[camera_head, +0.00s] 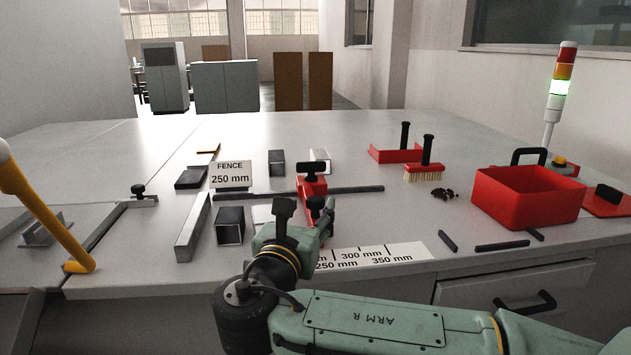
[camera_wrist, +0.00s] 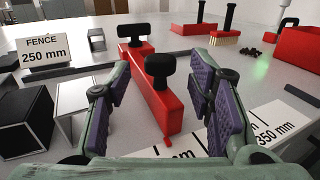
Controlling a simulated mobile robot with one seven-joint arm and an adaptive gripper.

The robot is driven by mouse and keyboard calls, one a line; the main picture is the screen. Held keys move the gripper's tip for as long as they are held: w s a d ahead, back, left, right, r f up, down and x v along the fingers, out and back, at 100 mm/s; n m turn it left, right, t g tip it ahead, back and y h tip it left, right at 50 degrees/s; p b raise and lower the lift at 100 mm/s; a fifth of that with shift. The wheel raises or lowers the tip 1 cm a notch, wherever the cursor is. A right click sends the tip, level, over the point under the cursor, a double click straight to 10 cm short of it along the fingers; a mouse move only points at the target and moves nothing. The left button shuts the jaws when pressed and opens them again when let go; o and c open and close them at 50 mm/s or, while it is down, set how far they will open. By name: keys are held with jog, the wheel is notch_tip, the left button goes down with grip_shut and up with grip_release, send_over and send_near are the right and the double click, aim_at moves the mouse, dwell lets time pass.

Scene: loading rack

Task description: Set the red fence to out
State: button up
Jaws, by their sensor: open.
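The red fence (camera_head: 309,187) stands on the grey bench with a black T-shaped handle on top and a black knob at its near end. In the wrist view the red fence (camera_wrist: 152,98) lies ahead between my fingers, its black knob (camera_wrist: 160,66) nearest. My gripper (camera_wrist: 160,95) is open, one purple-padded finger on each side of the fence's near end. I cannot tell whether either finger touches it. In the head view my gripper (camera_head: 308,212) is partly hidden by its own links. A sign (camera_head: 230,175) reads "FENCE 250 mm". A scale strip (camera_head: 372,256) shows 250 to 350 mm.
A dark rail (camera_head: 350,190) runs across behind the fence. Metal tubes (camera_head: 193,228) lie left. A red bin (camera_head: 528,196), a brush (camera_head: 425,172) and a dustpan (camera_head: 396,155) stand right. Dark bars (camera_head: 502,246) lie near the front edge. The bench between fence and bin is mostly clear.

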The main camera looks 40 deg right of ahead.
aim_at(313, 206)
jog(key=shift+x, duration=2.35)
jog(key=shift+f, duration=0.1)
grip_shut()
